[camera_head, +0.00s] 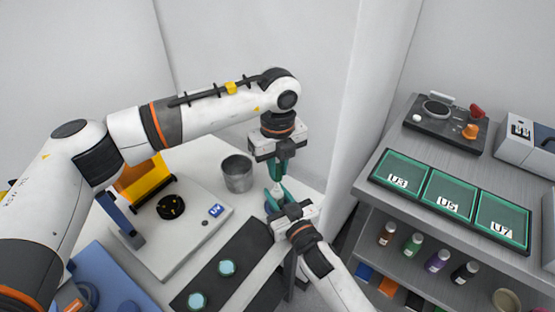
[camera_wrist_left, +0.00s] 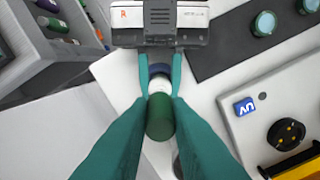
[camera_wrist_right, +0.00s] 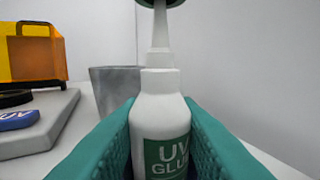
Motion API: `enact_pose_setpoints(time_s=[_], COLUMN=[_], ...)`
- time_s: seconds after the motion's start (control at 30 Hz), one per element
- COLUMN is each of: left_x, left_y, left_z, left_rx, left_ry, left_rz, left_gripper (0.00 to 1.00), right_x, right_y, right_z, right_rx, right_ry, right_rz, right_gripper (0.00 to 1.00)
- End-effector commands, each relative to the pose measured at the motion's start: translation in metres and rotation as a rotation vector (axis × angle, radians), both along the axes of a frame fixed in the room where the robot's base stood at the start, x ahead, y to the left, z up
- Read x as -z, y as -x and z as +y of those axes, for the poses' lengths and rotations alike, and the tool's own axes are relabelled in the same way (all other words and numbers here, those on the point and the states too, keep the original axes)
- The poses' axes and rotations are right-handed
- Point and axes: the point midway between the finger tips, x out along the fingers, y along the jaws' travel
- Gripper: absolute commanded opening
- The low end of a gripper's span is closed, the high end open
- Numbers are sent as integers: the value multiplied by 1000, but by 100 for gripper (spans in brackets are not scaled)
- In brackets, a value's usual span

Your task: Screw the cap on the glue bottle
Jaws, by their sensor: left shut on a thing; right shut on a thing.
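The white UV glue bottle (camera_wrist_right: 160,115) stands upright between the teal fingers of my right gripper (camera_head: 274,196), which is shut on it. Its white nozzle points up in the right wrist view. My left gripper (camera_head: 279,172) points down from above and is shut on the green cap (camera_wrist_left: 160,118). The cap's underside (camera_wrist_right: 160,3) shows at the top edge of the right wrist view, directly over the nozzle. The nozzle tip meets the cap's underside there; I cannot tell how far it is inside. In the head view the fingers mostly hide bottle and cap.
A grey metal cup (camera_head: 237,176) stands close left of the grippers. Left of it is a pale plate (camera_head: 185,240) with an orange-shielded fixture (camera_head: 140,180). A dark mat (camera_head: 235,272) with two teal discs lies in front. A shelf (camera_head: 400,205) with trays and small bottles stands right.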

Motion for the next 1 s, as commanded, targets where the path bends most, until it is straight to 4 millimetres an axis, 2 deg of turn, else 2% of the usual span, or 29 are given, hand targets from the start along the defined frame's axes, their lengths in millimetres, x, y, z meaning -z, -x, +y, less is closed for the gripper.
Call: enact_pose_setpoints(time_s=[0.4,0.73,1.0], left_x=[0,16,18], left_y=[0,0,0], left_z=[0,0,0], left_rx=[0,0,0], left_ry=[-1,-1,-1], left_rz=[0,2,0], left_gripper=[0,0,0], right_x=[1,1,1], right_y=[0,0,0], right_z=[0,0,0], right_rx=[0,0,0], right_ry=[0,0,0], right_rz=[1,1,1], right_gripper=[0,0,0])
